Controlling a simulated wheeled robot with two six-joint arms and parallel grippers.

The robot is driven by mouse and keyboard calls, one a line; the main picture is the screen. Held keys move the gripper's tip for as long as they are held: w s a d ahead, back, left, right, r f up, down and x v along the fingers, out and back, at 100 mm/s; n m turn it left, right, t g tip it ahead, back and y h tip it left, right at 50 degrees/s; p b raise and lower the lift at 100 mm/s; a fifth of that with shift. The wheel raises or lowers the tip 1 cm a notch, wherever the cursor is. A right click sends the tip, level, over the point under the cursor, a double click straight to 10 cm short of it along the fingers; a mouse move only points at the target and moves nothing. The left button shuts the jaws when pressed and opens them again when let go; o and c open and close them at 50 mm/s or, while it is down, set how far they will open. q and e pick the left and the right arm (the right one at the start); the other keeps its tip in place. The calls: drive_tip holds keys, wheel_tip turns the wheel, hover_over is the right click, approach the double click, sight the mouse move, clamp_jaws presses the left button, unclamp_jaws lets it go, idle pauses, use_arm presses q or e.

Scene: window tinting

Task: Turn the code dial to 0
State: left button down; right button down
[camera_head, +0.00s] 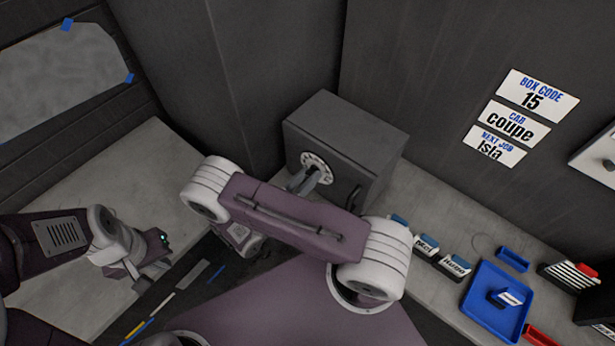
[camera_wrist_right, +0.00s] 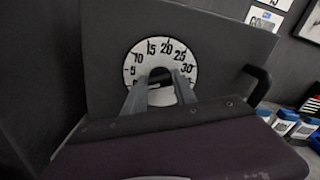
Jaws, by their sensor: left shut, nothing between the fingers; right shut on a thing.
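The code dial (camera_head: 311,159) is a white disc with black marks on the front of a dark grey box (camera_head: 370,140). In the right wrist view the dial (camera_wrist_right: 150,58) shows 5, 10, 15, 20, 25 and 30 around its upper part, with 20 close to the top. The lower part of the dial is hidden behind my gripper. My left gripper (camera_head: 140,272) is shut and empty at the left, well away from the box.
Wall signs read "BOX CODE 15" (camera_head: 538,93), "CAR coupe" (camera_head: 515,122) and "NEXT JOB Isla" (camera_head: 497,147). The box has a dark handle (camera_wrist_right: 258,85) right of the dial. A blue tray (camera_head: 480,310) and small labelled blocks (camera_head: 455,267) stand on the bench at right.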

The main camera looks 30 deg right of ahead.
drive_tip(key=shift+n, duration=0.6)
drive_tip(key=c, duration=1)
unclamp_jaws()
drive_tip(key=b+v, duration=0.3)
drive_tip(key=v, duration=0.6)
